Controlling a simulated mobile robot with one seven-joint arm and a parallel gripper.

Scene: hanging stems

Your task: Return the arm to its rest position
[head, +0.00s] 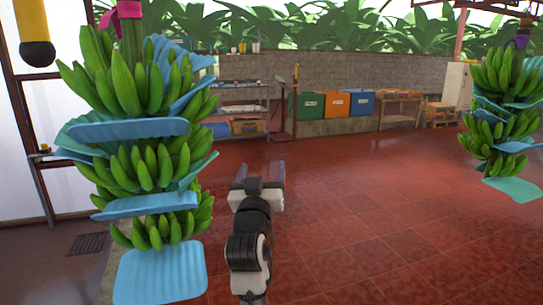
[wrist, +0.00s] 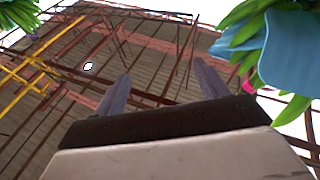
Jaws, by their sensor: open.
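My gripper (head: 258,174) is held out in front of me, right of the near banana stem. In the wrist view its two grey fingers (wrist: 160,88) stand well apart and point up toward the roof, with nothing between them. A hanging stem of green bananas (head: 140,170) with blue sheets between its hands fills the left of the head view. Its blue sheet (wrist: 296,50) and some green fruit show at the upper right of the wrist view, apart from the fingers.
Another hanging banana stem (head: 505,110) is at the far right. Green, orange and blue bins (head: 334,104) stand by the back wall, beside a shelf (head: 240,105) and a wooden table (head: 398,106). The red tiled floor (head: 370,210) is clear in the middle and right.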

